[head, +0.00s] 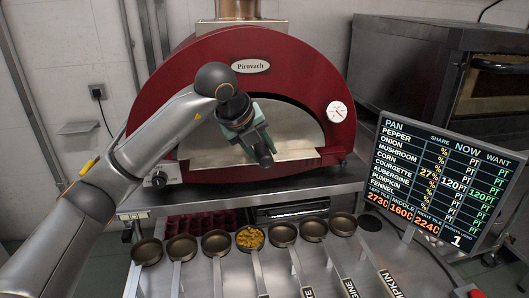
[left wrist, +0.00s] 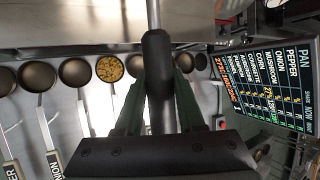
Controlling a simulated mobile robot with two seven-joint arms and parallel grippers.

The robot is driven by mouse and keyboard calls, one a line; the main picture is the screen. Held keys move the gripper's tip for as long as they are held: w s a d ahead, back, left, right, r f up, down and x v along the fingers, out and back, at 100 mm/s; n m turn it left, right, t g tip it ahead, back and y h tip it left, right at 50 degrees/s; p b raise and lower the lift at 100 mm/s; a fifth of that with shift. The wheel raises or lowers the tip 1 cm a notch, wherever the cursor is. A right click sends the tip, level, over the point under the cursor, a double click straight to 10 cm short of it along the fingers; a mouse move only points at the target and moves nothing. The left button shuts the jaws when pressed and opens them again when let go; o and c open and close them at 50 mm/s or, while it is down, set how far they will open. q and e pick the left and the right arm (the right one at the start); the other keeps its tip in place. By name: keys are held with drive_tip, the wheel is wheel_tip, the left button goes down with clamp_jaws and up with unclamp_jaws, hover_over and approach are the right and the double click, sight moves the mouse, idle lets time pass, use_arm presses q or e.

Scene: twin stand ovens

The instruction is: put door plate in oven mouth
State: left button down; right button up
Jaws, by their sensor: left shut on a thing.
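The red oven (head: 190,90) stands on a steel counter, its arched mouth facing me. The door plate (head: 290,128), a silver half-round sheet, stands across the mouth and covers most of it. A dark band of the mouth (head: 312,101) shows above the plate. I cannot tell whether the plate is inside the rim or just in front. My left gripper (head: 262,150) is in front of the plate, shut on its black handle (left wrist: 158,65), with a metal rod beyond it. The gripper and arm hide part of the plate's left side. My right gripper is not in view.
Several small round pans (head: 216,243) line the lower front; one holds yellow pieces (head: 250,238). A dark screen (head: 440,185) stands at right. A second, dark oven (head: 420,70) is behind it. The steel counter edge (head: 240,195) runs below the red oven.

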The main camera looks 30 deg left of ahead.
use_arm(q)
drive_tip(key=shift+w+a+r+p, duration=0.25)
drive_tip(key=shift+w+a+p, duration=0.05)
drive_tip(key=shift+w+a, duration=0.3)
drive_tip(key=shift+w+a+p, duration=0.4)
drive_tip(key=shift+w+p, duration=0.05)
drive_tip(key=shift+w, duration=0.25)
drive_tip(key=shift+w+a+f+p, duration=0.15)
drive_tip(key=shift+w+a+p, duration=0.6)
drive_tip(key=shift+w, duration=0.35)
drive_tip(key=shift+w+a+f, duration=0.15)
drive_tip(key=shift+w+a, duration=0.25)
drive_tip(key=shift+w, duration=0.05)
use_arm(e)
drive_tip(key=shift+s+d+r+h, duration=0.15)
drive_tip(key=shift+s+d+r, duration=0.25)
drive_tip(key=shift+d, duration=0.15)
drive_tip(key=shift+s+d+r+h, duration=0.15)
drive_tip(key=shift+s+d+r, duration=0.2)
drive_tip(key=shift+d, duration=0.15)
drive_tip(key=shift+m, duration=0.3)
use_arm(q)
drive_tip(key=shift+f, duration=0.3)
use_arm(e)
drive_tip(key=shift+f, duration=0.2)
